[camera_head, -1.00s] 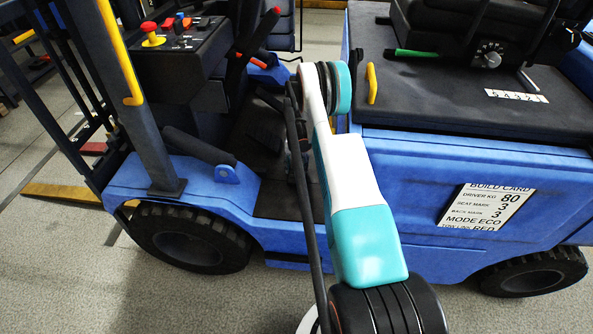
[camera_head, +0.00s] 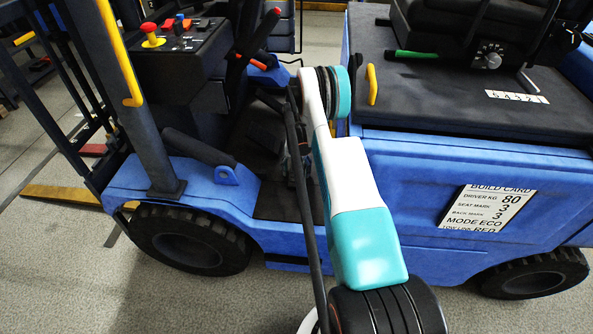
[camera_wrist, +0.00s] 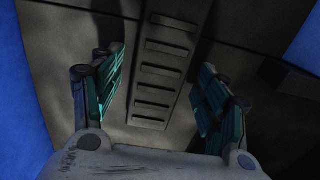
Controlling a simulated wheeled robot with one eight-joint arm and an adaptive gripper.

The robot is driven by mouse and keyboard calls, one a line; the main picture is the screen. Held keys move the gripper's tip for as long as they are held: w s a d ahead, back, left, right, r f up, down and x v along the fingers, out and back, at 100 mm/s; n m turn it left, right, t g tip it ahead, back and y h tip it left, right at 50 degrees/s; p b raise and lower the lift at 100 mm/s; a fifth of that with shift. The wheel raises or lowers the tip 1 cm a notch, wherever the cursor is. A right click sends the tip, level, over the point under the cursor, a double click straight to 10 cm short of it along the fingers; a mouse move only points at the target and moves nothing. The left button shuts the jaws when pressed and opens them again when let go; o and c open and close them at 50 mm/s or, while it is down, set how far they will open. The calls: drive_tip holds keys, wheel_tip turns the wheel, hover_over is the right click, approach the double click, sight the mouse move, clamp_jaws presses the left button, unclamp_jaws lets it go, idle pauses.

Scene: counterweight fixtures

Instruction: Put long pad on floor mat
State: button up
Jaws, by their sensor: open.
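A long dark bar with several raised-edged slots, which looks like the long pad (camera_wrist: 163,72), runs up the middle of the wrist view. My gripper (camera_wrist: 160,62) is open, with one teal-padded finger on each side of the pad and a visible gap to it. The dark surface around it looks like the floor mat (camera_wrist: 232,45). I cannot tell whether the pad touches it. In the head view the dark floor mat (camera_head: 287,206) lies in the blue truck's footwell. My arm hides the gripper and pad there.
Blue truck body walls (camera_wrist: 22,110) flank the footwell. A control console (camera_head: 180,55) with levers stands to the left, and a dark grab bar (camera_head: 200,147) is near the step. The seat base (camera_head: 470,90) and a build card (camera_head: 487,208) are to the right.

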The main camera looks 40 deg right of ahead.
sight(297, 171)
wheel_tip(297, 171, up, 12)
drive_tip(key=p, duration=0.4)
idle(0.4)
